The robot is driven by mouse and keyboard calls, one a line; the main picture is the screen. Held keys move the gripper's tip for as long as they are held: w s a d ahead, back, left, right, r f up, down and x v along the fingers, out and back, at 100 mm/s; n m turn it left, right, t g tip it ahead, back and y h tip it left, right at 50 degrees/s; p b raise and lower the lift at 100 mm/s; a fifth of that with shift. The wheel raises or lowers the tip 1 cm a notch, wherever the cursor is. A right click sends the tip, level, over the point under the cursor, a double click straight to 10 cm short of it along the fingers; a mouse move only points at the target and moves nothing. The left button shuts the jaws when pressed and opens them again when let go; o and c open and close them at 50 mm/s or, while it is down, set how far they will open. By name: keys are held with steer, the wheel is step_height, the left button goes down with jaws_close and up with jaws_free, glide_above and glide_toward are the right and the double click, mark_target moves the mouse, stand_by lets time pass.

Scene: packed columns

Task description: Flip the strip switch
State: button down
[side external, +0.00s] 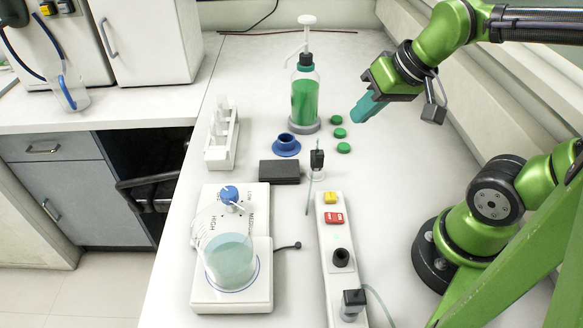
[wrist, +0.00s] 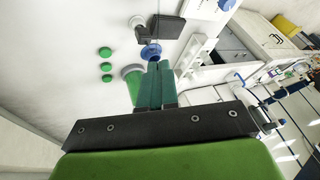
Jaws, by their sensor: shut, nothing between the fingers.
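The white power strip (side external: 326,240) lies lengthwise on the bench at the lower middle of the side view. Near its far end are a yellow switch (side external: 330,198) and a red rocker switch (side external: 333,218). A black round piece (side external: 340,257) and a dark plug with a grey cable (side external: 353,300) sit further down the strip. My gripper (side external: 357,119) is in the air above the bench, beyond the strip's far end and up to its right. Its teal fingers are together and empty, also in the wrist view (wrist: 160,66). I cannot make out the strip in the wrist view.
Three green caps (side external: 340,133) lie below my gripper. A green-liquid pump bottle (side external: 304,100), blue funnel-like piece (side external: 287,144), black box (side external: 280,172) and upright dark plug (side external: 317,158) stand nearby. A stirrer with a beaker (side external: 230,262) is left of the strip.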

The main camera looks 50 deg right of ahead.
step_height(320, 180, down, 3)
steer(key=w+n+g, duration=0.1)
steer(key=n+g, duration=0.2)
steer(key=n, duration=0.4)
steer(key=n+g+y, duration=0.2)
steer(key=n+g, duration=0.3)
steer(key=n, duration=1.9)
glide_toward(331, 218)
steer(key=x, duration=0.5)
steer(key=shift+s+a, duration=0.15)
steer(key=shift+a, duration=0.05)
steer(key=shift+f, duration=0.45)
